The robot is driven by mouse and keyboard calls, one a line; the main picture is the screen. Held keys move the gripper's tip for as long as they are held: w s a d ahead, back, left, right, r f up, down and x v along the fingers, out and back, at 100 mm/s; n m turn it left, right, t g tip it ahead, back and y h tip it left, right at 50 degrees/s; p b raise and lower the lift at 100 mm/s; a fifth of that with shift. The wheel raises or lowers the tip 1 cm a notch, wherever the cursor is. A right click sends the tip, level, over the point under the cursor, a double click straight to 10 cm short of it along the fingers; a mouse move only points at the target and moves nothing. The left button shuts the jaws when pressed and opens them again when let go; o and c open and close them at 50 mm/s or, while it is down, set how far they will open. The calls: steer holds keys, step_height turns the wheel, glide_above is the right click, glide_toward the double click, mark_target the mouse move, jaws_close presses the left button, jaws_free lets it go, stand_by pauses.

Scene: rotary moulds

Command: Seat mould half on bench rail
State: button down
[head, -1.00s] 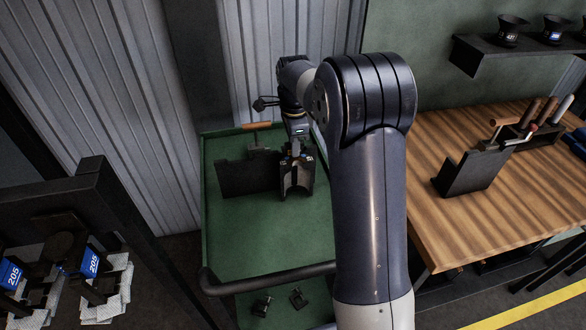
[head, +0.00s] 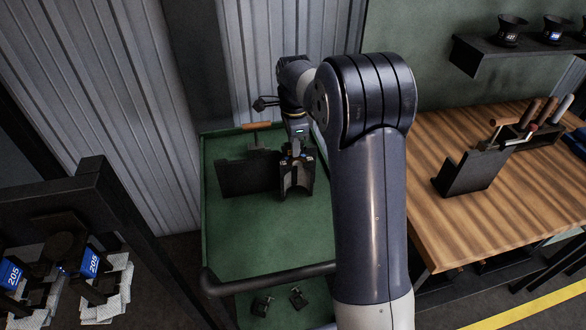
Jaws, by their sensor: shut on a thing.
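A dark mould half (head: 297,178) with a hollowed face stands on the green cart top (head: 240,217), beside a dark upright plate. My gripper (head: 297,158) is over its top edge and shut on it. The fingertips are small and partly hidden in the head view. I cannot tell whether the mould half touches the cart top. On the wooden bench (head: 440,225) at the right, a dark angled bracket (head: 470,172) stands near the left edge; it may be the bench rail.
The dark plate (head: 247,177) stands just left of the mould half. Hand tools (head: 545,112) sit in a holder on the bench. A cart handle (head: 270,277) crosses the front. A dark rack (head: 95,185) stands at the left, and a shelf (head: 480,52) hangs above the bench.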

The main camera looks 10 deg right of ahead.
stand_by(0.3)
steer(key=shift+w+r, duration=0.15)
steer(key=shift+r, duration=0.2)
steer(key=shift+r+p, duration=2.25)
steer(key=shift+r, duration=0.1)
steer(key=shift+r+p, duration=2.7)
steer(key=shift+r, duration=0.3)
steer(key=shift+d, duration=0.1)
